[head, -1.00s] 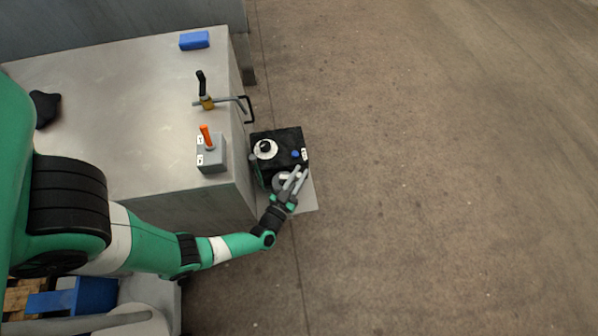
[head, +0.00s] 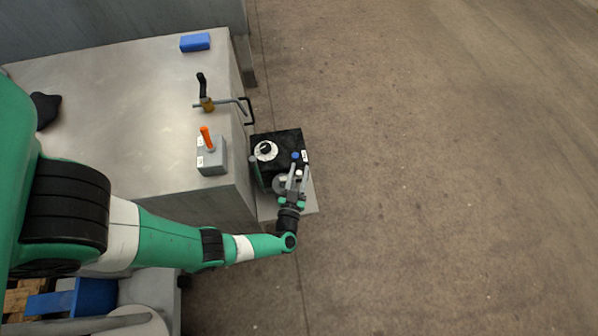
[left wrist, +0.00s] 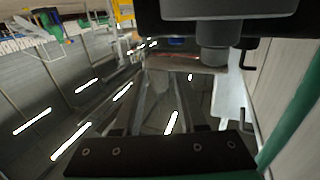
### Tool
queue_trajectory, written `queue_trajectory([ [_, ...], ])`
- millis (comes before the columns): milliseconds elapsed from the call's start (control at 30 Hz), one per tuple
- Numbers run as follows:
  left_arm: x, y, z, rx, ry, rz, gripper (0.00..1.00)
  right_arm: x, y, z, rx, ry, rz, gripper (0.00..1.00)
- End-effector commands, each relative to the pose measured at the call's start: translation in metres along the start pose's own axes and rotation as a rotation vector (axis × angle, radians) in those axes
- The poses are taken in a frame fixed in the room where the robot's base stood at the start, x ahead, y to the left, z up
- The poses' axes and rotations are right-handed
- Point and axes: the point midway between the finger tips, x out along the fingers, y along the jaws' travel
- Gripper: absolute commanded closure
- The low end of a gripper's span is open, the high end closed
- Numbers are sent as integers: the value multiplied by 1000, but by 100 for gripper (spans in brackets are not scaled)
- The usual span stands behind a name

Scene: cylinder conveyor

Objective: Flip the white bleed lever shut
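My left gripper (head: 298,170) is over the front right part of a black box unit (head: 278,140). Its two grey fingers stand apart with a gap between them. The unit carries a white dial with a black knob (head: 265,150), a blue knob (head: 295,155) and a white label (head: 305,156). A small white piece (head: 284,178) shows beside the left finger; I cannot tell whether it is the bleed lever or how it is set. The fingers partly hide this area. The left wrist view shows my dark gripper body (left wrist: 160,155) and blurred surroundings, with no clear lever. My right gripper is not in view.
A grey metal table (head: 130,110) stands left of the unit. On it are a grey box with an orange lever (head: 207,138), a brass valve with a black handle (head: 206,102), a blue block (head: 195,42) and a black lump (head: 45,110). Open floor lies to the right.

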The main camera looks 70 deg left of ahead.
Motion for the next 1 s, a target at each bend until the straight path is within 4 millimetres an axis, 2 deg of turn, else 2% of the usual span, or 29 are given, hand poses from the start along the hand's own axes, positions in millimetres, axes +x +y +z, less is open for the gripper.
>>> queue_trajectory([
  [333, -1, 0, -1, 0, 1, 1, 47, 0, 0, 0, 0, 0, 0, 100],
  [467, -11, 1, -2, 0, 0, 4, 47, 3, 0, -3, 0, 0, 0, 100],
  [800, -80, 3, -2, 0, 1, 10, 47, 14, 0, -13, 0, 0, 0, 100],
  [1000, -108, 1, -1, -1, 1, 5, 47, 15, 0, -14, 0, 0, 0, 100],
])
